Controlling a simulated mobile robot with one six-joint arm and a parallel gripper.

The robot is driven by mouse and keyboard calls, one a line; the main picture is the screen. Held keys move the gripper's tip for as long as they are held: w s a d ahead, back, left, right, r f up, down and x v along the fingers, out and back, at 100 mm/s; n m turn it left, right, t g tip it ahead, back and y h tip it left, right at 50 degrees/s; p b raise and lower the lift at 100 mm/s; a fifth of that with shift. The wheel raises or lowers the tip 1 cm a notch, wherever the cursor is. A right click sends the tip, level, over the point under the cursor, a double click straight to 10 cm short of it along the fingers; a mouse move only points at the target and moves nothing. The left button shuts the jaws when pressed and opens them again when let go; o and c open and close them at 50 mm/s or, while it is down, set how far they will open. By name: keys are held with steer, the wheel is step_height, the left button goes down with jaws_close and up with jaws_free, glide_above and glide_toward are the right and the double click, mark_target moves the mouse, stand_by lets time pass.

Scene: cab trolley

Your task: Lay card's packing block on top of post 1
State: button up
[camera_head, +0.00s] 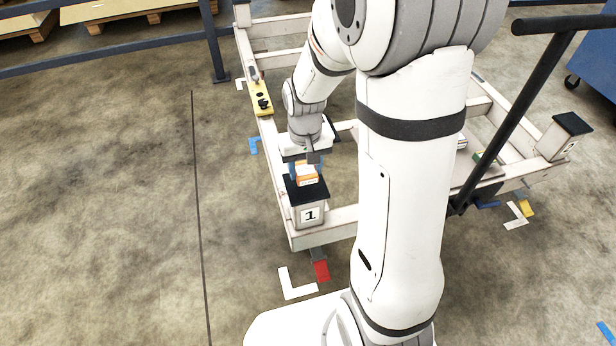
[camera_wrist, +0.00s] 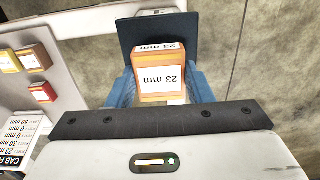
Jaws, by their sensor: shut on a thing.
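An orange block (camera_wrist: 161,77) with a white "23 mm" label is between the blue fingers of my gripper (camera_wrist: 160,92), which is shut on it. In the head view, the block (camera_head: 307,176) is at the black top pad of post 1 (camera_head: 310,214), which bears a "1" label. My gripper (camera_head: 306,166) points down over this post. The black pad (camera_wrist: 149,38) shows beyond the block in the wrist view. I cannot tell whether the block touches the pad. A white card (camera_wrist: 16,143), partly cut off, lists mm values, one being 23 mm.
Yellow (camera_wrist: 8,62), brown (camera_wrist: 34,57) and red (camera_wrist: 42,93) blocks lie on a pale surface at the wrist view's left. A white frame (camera_head: 281,190) carries post 1 and another black-topped post (camera_head: 553,138) at right. A dark rail (camera_head: 510,110) crosses the right side.

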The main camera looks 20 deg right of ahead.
mark_target(305, 170)
steer(key=shift+f+b, duration=0.45)
steer(key=shift+f, duration=1.05)
steer(key=shift+f, duration=0.1)
steer(key=shift+f, duration=0.15)
steer(key=o, duration=1)
